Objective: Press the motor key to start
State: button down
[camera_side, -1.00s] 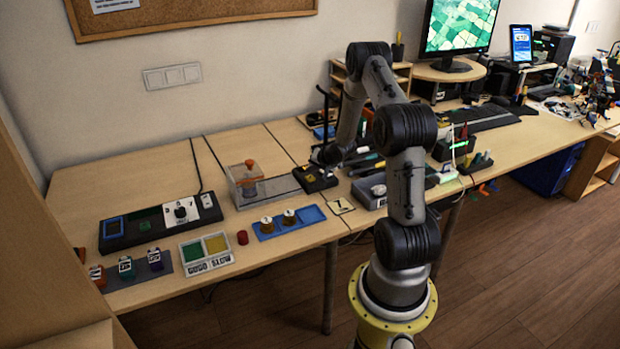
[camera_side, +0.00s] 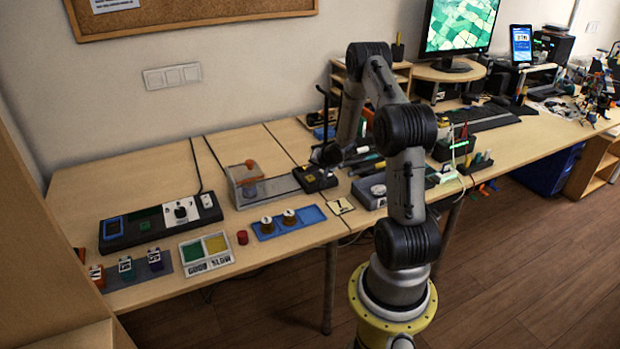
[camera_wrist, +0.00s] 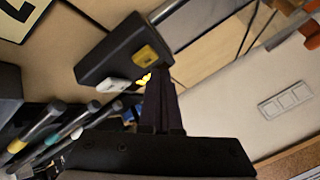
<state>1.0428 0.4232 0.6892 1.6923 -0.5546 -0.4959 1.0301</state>
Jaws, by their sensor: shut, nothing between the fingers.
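The motor key is a dark box with a small yellow square key (camera_side: 312,177), on the table at the end of a grey strip. In the wrist view the yellow key (camera_wrist: 145,53) shows on the black box's top. My gripper (camera_side: 322,158) is over the box's back right part in the side view, pointing down. In the wrist view my gripper's fingers (camera_wrist: 160,72) are together and empty, their tips close to the box's edge beside the key. I cannot tell whether they touch the box.
A blue tray (camera_side: 313,214) with two brass-coloured pieces lies in front of the key. A black panel with a white dial plate (camera_side: 181,211) is farther left. Several pen-like tools (camera_wrist: 42,125) lie beside the key box in the wrist view.

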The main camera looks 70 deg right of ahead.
jog(key=shift+f, duration=0.15)
jog(key=shift+f, duration=0.25)
